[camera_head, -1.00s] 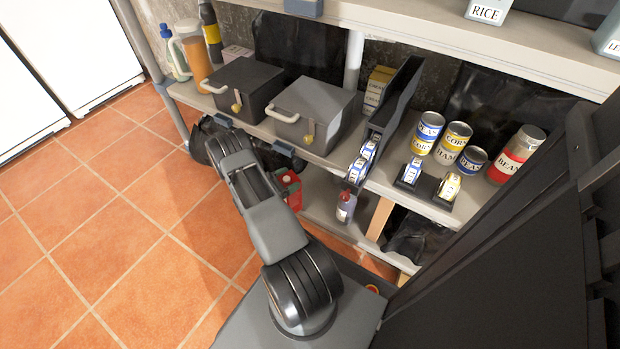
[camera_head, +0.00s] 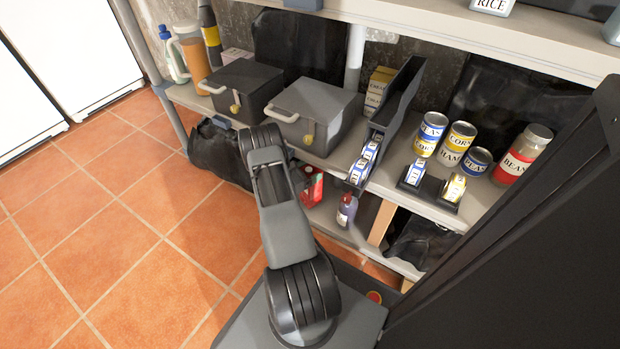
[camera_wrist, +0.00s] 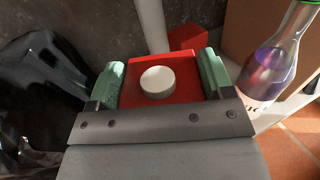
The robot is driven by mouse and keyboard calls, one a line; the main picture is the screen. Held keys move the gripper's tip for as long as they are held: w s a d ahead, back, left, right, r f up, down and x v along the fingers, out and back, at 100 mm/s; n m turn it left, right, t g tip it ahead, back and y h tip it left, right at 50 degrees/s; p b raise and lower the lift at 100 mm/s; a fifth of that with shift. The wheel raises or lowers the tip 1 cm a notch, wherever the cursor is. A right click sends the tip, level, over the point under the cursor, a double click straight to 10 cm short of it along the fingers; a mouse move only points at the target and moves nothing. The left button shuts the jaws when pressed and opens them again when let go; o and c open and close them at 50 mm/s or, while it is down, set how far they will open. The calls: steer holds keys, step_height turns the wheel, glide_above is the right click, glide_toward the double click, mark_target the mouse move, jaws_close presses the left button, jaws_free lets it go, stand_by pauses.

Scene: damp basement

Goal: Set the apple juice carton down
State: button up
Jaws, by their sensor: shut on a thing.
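The carton (camera_wrist: 140,95) is red with a round white cap and shows from above in the wrist view. My gripper (camera_wrist: 160,79) is shut on it, with a green-padded finger against each side. The carton's label and bottom are hidden, so I cannot tell whether it touches the shelf below.
A bottle of purple liquid (camera_wrist: 268,72) stands right of the carton, also in the head view (camera_head: 346,211). A red block (camera_wrist: 188,38) and a pale post (camera_wrist: 152,25) are behind it. A black bag (camera_wrist: 42,75) is at left. The upper shelf (camera_head: 335,165) holds boxes and cans.

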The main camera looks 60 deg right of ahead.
steer(key=shift+f+b, duration=1)
steer(key=shift+f, duration=0.85)
steer(key=o, duration=1.9)
steer(key=shift+c, duration=0.2)
